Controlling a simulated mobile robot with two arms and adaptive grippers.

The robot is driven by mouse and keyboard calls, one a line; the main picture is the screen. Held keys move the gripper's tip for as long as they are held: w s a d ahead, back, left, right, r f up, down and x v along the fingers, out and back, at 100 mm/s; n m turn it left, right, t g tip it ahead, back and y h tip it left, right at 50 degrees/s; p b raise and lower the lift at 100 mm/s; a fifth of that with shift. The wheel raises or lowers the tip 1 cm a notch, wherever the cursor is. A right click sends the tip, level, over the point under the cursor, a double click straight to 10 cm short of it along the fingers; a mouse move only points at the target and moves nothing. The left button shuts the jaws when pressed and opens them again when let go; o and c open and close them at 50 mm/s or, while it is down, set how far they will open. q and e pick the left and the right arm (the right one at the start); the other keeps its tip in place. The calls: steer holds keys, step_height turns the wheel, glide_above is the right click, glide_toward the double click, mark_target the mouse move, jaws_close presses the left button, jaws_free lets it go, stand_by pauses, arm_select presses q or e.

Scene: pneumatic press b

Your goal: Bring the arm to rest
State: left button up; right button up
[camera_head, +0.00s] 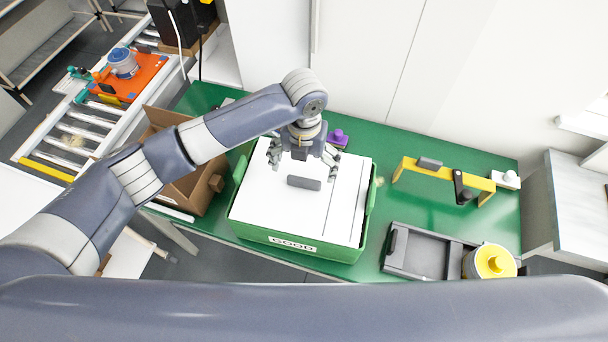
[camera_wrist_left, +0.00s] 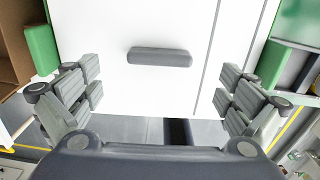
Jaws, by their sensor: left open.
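My left arm reaches in from the left in the head view, and its left gripper (camera_head: 303,158) hangs over a green crate (camera_head: 290,250) with a white top. The gripper is open, its fingers spread wide. In the left wrist view the left gripper (camera_wrist_left: 160,95) also shows open, with nothing between its fingers. A grey bar-shaped piece (camera_head: 304,183) lies on the white surface (camera_head: 275,215) below the gripper. It also shows in the left wrist view (camera_wrist_left: 160,57), ahead of the fingers and apart from them. My right gripper is not in view.
A cardboard box (camera_head: 190,185) stands left of the crate. On the green table (camera_head: 440,215) to the right are a yellow bracket (camera_head: 440,175), a dark grey tray (camera_head: 425,255) and a yellow-topped round part (camera_head: 492,262). A purple part (camera_head: 338,137) lies behind the crate. A roller conveyor (camera_head: 75,135) is far left.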

arm_select(q)
step_height(320, 180, up, 5)
steer(key=s+d+f+n+t+h, duration=0.15)
steer(key=s+f+n+h, duration=0.35)
steer(key=s+n, duration=0.8)
steer(key=s+a+f+n+t+y, duration=0.1)
steer(key=s+a+n+y, duration=0.15)
steer(key=a+n, duration=0.5)
steer(key=s+a+f+n+y, duration=0.1)
steer(key=s+a+f+n, duration=0.15)
steer(key=a+n, duration=0.55)
steer(key=s+a+f+n+t+y, duration=0.1)
steer(key=s+a+n, duration=0.2)
steer(key=a+n, duration=0.5)
step_height(320, 180, down, 32)
steer(key=s+d+g+b, duration=0.1)
steer(key=s+d+b, duration=0.1)
steer(key=b, duration=0.5)
steer(key=s+a+f+b, duration=0.1)
steer(key=s+f+b, duration=0.1)
steer(key=s+f, duration=0.6)
steer(key=s+a+f+g+b, duration=0.1)
steer(key=s+a+f+b, duration=0.1)
steer(key=s+f, duration=0.6)
step_height(320, 180, down, 4)
steer(key=shift+a+f, duration=0.2)
steer(key=shift+a, duration=0.05)
